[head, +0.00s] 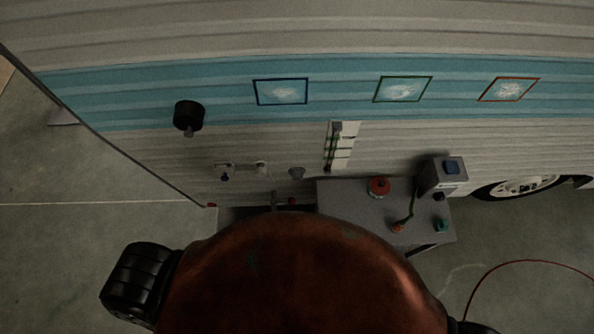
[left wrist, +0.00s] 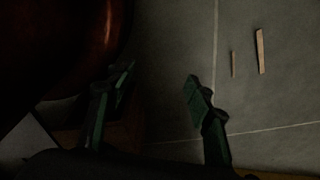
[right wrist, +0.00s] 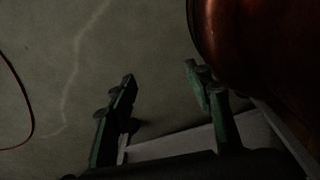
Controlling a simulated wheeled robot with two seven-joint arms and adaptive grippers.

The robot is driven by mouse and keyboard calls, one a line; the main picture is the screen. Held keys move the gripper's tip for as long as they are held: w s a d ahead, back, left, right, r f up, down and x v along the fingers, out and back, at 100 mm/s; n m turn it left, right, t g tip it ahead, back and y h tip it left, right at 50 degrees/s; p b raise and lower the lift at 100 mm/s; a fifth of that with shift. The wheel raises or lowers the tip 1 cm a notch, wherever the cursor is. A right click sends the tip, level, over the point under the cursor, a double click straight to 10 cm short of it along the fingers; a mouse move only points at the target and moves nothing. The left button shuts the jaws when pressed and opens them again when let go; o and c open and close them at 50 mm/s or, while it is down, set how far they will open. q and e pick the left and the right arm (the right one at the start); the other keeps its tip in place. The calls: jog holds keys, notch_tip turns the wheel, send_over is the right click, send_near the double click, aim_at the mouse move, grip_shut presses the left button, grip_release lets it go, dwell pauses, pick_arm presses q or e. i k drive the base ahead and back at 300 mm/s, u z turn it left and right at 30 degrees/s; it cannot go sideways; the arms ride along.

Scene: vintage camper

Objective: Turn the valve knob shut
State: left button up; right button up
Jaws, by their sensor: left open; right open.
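Several knob-like parts show in the head view, and I cannot tell for certain which is the valve knob. A black round knob (head: 188,115) sticks out of the blue band of the camper wall at the left. A red round knob (head: 379,187) sits on top of the grey cabinet (head: 345,205). Small fittings (head: 225,172) are on the lower wall. My left gripper (left wrist: 160,78) is open and empty above the floor in the left wrist view. My right gripper (right wrist: 161,80) is open and empty above the floor in its wrist view. Neither gripper shows in the head view.
A grey box with a blue button (head: 451,168), a green knob (head: 442,225) and a green lever with an orange base (head: 397,227) are on the cabinet. A red cable (head: 520,262) lies on the floor at right. Two wooden strips (left wrist: 261,52) lie on the floor.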

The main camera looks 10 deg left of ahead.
aim_at(296, 176)
jog(key=z, duration=1.1)
jog(key=k, duration=0.9)
jog(key=u, duration=1.55)
